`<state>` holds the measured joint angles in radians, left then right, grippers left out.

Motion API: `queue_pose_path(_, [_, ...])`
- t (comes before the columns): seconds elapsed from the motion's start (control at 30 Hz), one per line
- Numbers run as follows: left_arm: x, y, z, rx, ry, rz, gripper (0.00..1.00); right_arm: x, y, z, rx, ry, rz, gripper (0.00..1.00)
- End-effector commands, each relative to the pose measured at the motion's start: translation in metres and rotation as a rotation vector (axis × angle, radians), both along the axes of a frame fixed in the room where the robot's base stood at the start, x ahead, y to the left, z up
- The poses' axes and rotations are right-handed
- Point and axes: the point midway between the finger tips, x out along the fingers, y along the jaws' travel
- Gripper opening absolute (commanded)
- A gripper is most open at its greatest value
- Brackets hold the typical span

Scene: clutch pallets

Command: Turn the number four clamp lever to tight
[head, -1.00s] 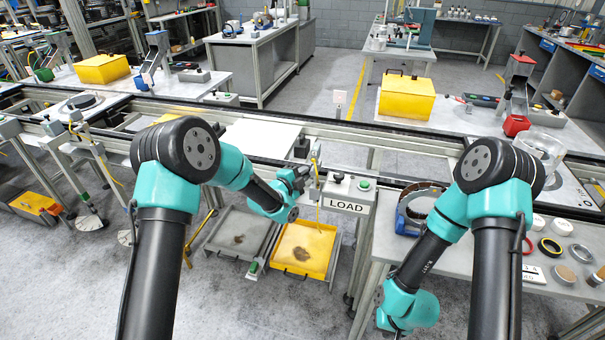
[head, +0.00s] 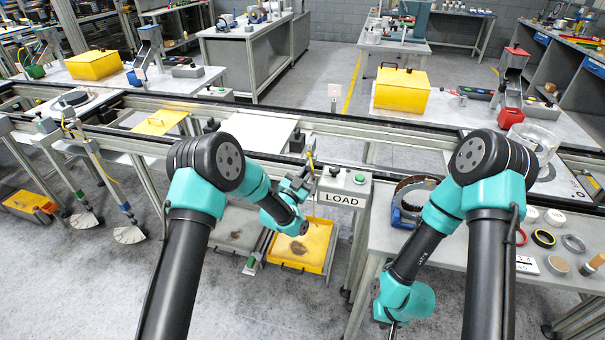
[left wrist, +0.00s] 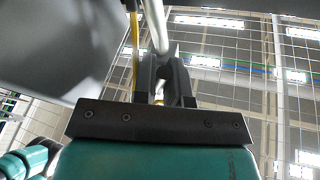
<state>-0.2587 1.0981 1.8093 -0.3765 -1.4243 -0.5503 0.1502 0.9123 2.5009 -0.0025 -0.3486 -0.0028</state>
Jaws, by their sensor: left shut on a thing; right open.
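My left gripper (head: 299,186) is beside the grey LOAD box (head: 345,186), just to its left, at the front of the conveyor rail. In the left wrist view its fingers (left wrist: 163,82) are shut on a light metal rod (left wrist: 155,25), which appears to be the clamp lever. A yellow strip (left wrist: 135,45) runs beside the rod. In the head view the lever is mostly hidden by the gripper, and I cannot read a number on it. My right arm reaches down at the right bench, and its gripper is not clearly visible.
A yellow tray (head: 302,245) and a grey tray lie below the left gripper. A white plate (head: 258,130) and a yellow plate (head: 160,122) lie on the conveyor. The right bench holds a blue clamp (head: 402,215) and several rings.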

Motion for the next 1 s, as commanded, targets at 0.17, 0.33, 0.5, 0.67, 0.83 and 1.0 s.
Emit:
queue_pose_path(0.17, [-0.0014, -0.0063, 0.0006, -0.114, 0.028, -0.005, 0.0, 0.0, 0.0, 0.0, 0.0, 0.0, 0.0, 0.43])
queue_pose_path(0.33, [-0.002, -0.0085, 0.0003, -0.182, 0.048, -0.004, 0.0, 0.0, 0.0, 0.0, 0.0, 0.0, 0.0, 0.43])
queue_pose_path(0.5, [-0.0023, -0.0093, 0.0004, -0.214, 0.057, -0.003, 0.0, 0.0, 0.0, 0.0, 0.0, 0.0, 0.0, 0.43])
queue_pose_path(0.67, [-0.0022, -0.0094, 0.0007, -0.219, 0.057, -0.003, 0.0, 0.0, 0.0, 0.0, 0.0, 0.0, 0.0, 0.43])
queue_pose_path(0.83, [-0.0021, -0.0093, 0.0009, -0.218, 0.056, -0.003, 0.0, 0.0, 0.0, 0.0, 0.0, 0.0, 0.0, 0.43])
queue_pose_path(1.0, [-0.0019, -0.009, 0.0012, -0.218, 0.056, -0.003, 0.23, 0.0, 0.0, 0.0, 0.0, 0.0, 0.0, 0.43])
